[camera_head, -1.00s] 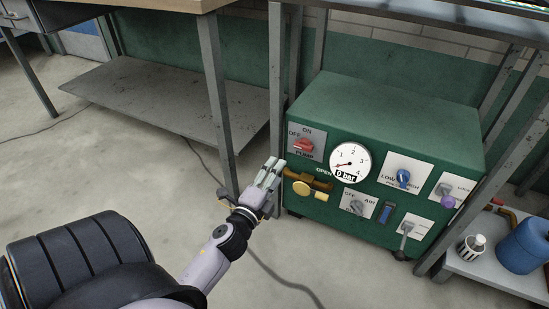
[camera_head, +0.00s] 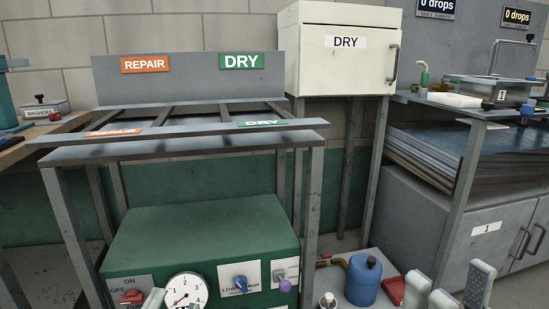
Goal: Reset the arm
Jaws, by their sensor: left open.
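My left gripper (camera_head: 155,299) shows only by its pale fingertips at the bottom edge, in front of the green pump unit (camera_head: 200,228). It is open, and I see nothing held in it. My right gripper (camera_head: 449,289) is at the bottom right, in front of the low shelf and grey cabinet. Its grey fingers stand apart with nothing visible between them. The rest of both arms is below the picture. The unit's gauge (camera_head: 186,290), red pump knob (camera_head: 131,297) and blue knob (camera_head: 240,283) show at the bottom.
A metal rack (camera_head: 180,147) with REPAIR and DRY signs stands above the unit. A white DRY cabinet (camera_head: 340,75) is behind it. A sink (camera_head: 445,150) is at the right. A blue jug (camera_head: 363,280) and red object (camera_head: 391,290) sit low near the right gripper.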

